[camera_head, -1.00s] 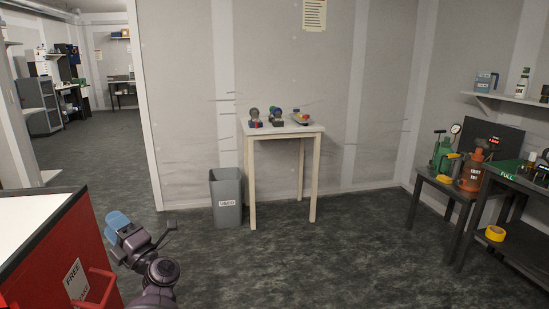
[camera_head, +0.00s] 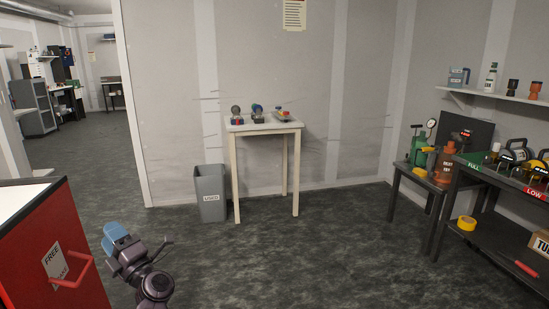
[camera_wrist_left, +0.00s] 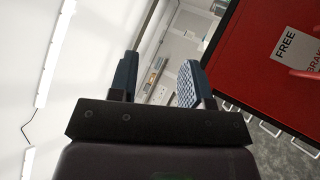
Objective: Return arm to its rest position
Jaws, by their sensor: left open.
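My left arm comes in at the lower left of the head view, with its left gripper (camera_head: 117,238) raised over the dark floor, just right of the red cabinet. In the left wrist view the two blue-grey fingers of the left gripper (camera_wrist_left: 155,82) stand apart with nothing between them. Walls and ceiling lights show beyond them. My right gripper is not in view.
A red cabinet (camera_head: 85,225) stands close on the left; it also shows in the left wrist view (camera_wrist_left: 262,70). A small table (camera_head: 264,126) with several items and a grey bin (camera_head: 210,190) stand ahead. A dark workbench (camera_head: 500,235) is at right. The middle floor is clear.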

